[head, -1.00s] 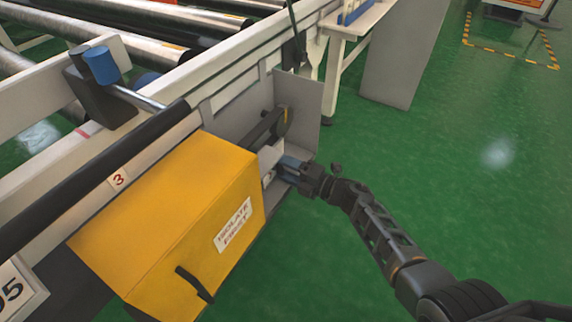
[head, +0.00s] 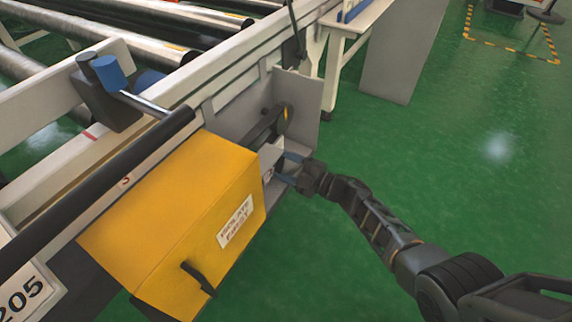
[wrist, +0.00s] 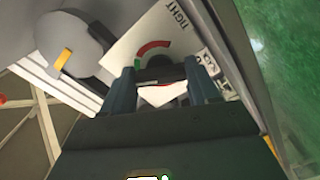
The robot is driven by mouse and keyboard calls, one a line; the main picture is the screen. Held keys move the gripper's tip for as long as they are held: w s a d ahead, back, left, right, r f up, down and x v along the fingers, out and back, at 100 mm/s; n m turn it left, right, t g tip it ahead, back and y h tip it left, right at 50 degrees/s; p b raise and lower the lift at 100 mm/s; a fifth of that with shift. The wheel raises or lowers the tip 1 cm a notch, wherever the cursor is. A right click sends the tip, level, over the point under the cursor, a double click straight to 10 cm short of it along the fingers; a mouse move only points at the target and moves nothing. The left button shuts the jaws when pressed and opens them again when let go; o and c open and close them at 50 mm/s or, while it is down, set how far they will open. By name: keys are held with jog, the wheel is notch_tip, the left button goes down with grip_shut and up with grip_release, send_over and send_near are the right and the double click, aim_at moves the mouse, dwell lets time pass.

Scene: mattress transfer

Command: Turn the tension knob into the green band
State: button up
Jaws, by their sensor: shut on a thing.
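The tension knob (wrist: 160,66) is a dark round piece between my fingertips in the wrist view, and my gripper (wrist: 163,78) is shut on it. Behind it is a white dial plate (wrist: 135,40) marked "TIGHT", with a red and green arc curving above the knob. The pointer's place against the green band cannot be made out. In the head view my gripper (head: 290,172) reaches into the grey recess beside the yellow cover, and the knob is hidden there.
The yellow cover (head: 170,225) labelled "ISOLATE FIRST" stands left of my gripper. A grey side panel (head: 300,95) and a dark wheel (head: 281,118) are behind it. A grey disc with a yellow mark (wrist: 68,50) is near the dial. Green floor (head: 450,160) is clear at right.

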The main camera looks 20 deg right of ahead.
dwell(0.3)
jog(key=o, duration=1.1)
jog(key=shift+c, duration=0.2)
jog(key=shift+s+d, duration=0.1)
jog(key=p+v, duration=0.2)
jog(key=v, duration=0.5)
jog(key=shift+s+p, duration=0.2)
jog(key=shift+p, duration=0.2)
jog(key=shift+d, duration=0.15)
